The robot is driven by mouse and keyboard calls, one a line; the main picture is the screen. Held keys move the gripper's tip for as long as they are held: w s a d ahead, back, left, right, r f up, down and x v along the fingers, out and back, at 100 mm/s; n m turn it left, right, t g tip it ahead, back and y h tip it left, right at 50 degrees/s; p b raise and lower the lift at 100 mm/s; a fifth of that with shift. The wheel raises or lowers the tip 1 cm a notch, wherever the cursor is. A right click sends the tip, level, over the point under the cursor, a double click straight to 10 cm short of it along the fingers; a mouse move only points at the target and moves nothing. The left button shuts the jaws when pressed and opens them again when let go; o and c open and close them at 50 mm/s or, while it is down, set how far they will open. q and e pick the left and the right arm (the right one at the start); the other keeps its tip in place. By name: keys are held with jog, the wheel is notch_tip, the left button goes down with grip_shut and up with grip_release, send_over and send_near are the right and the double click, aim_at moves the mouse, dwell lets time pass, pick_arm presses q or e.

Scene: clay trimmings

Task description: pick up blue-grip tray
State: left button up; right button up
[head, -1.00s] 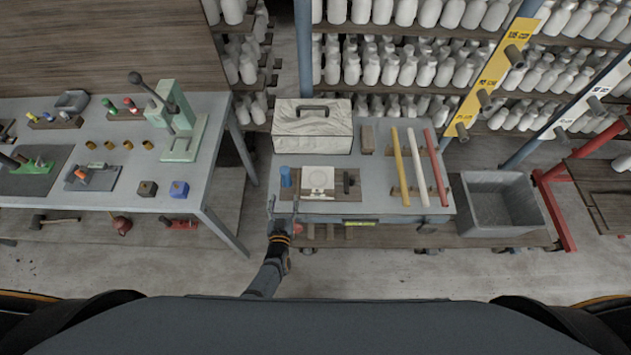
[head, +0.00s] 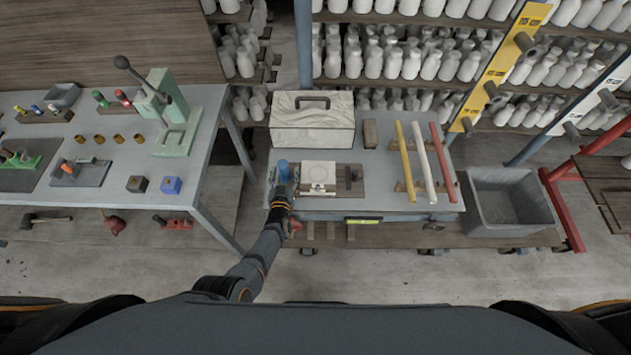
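The blue grip (head: 282,168) stands upright at the left end of a flat brown wooden tray (head: 341,184) on the grey cart top. A white square piece (head: 318,172) lies on the tray, and a dark upright grip (head: 352,176) is on its right part. My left gripper (head: 283,176) is at the cart's front left edge. Its fingers look apart, one on each side of the blue grip, and partly hide its lower part. I cannot tell whether they touch it. My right gripper is not in view.
A pale case with a dark handle (head: 312,122) stands behind the tray. Yellow, white and red rods (head: 424,163) lie on the cart's right side. A grey bin (head: 508,202) is to the right. A workbench (head: 207,110) with tools stands left, across a gap.

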pick_arm(q)
jog(key=shift+s+r, duration=0.1)
jog(key=shift+r, duration=0.05)
jog(key=c, duration=0.4)
grip_shut()
jog(key=shift+r, duration=0.1)
